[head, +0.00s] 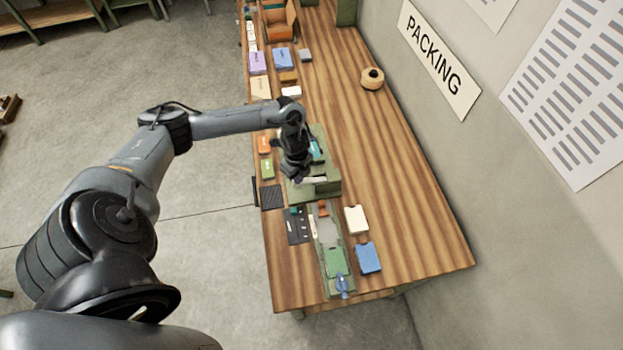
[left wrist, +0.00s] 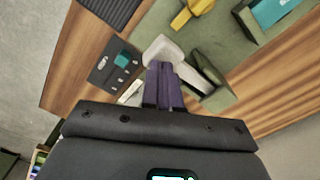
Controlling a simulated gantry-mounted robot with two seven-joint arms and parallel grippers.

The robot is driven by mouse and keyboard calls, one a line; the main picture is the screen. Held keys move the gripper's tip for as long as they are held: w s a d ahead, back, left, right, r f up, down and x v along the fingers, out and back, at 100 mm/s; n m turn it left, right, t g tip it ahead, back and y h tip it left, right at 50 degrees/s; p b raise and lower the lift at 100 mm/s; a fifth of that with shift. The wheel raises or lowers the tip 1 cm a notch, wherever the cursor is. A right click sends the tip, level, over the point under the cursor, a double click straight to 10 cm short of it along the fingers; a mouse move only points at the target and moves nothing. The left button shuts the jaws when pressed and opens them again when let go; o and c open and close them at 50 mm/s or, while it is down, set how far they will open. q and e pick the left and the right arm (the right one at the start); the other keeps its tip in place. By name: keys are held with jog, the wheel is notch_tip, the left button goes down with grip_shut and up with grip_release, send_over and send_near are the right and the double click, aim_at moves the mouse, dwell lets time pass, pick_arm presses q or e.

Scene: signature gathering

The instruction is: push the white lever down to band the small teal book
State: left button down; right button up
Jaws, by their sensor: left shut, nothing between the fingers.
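The green banding machine (head: 327,187) stands on the wooden table. Its white lever (head: 314,180) shows beside my left gripper (head: 293,176). In the left wrist view the pale lever (left wrist: 163,48) lies just beyond the fingertips of my left gripper (left wrist: 164,68), which are shut together and empty. Fingertips and lever overlap in that view; I cannot tell whether they touch. The small teal book (head: 317,149) lies on the machine, partly hidden by my gripper in the head view. It also shows at the top right of the left wrist view (left wrist: 272,10). My right gripper is not in view.
A dark panel with a teal piece (left wrist: 115,68) lies beside the machine, as does a black ridged mat (head: 271,196). A green fixture (head: 336,262), a white block (head: 356,219) and a blue book (head: 368,257) are nearer. The table's right side is largely clear.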

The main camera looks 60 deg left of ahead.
pick_arm(q)
jog(key=shift+f+b, duration=1.25)
jog(key=shift+f, duration=0.75)
jog(key=shift+f+b, duration=0.45)
jog(key=shift+f, duration=0.2)
jog(key=shift+r, duration=0.15)
dwell(0.4)
notch_tip(320, 180, up, 4)
jog(key=p, duration=0.4)
notch_tip(320, 180, up, 5)
jog(key=p, duration=0.5)
